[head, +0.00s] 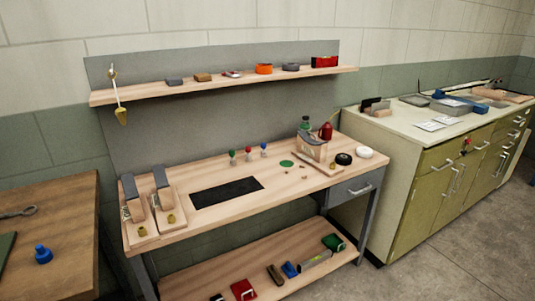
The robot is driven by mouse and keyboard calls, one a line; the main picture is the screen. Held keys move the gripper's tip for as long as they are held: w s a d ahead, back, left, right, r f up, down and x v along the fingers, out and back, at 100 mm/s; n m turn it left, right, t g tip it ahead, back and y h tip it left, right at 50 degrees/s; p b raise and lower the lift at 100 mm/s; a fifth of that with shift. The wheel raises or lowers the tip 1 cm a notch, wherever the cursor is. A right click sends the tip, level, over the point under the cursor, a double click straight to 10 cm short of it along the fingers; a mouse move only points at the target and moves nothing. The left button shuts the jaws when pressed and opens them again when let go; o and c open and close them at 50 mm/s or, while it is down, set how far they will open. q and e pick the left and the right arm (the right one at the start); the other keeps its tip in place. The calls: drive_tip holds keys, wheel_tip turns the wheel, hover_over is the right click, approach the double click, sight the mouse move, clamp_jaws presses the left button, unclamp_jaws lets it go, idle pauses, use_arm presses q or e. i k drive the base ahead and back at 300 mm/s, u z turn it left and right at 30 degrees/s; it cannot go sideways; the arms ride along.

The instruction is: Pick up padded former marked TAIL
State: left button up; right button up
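Two wooden blocks with grey pad-like tops, the left one (136,205) and the right one (164,192), stand side by side on boards at the left end of the workbench (222,225). A third wooden block with a grey top (313,149) stands at the back right of the bench. They look like padded formers. No TAIL marking can be read on any of them, so I cannot tell which one is marked. Neither of my grippers is in view.
A black mat (227,192) lies mid-bench, with several small coloured-top items behind it. A shelf (215,87) hangs above. A green cabinet (410,205) adjoins at right; a brown table (60,215) stands at left. The bench's front middle is clear.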

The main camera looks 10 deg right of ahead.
sight(312, 152)
drive_tip(key=z, duration=1.75)
drive_tip(key=i, duration=2.25)
drive_tip(key=u, duration=1.05)
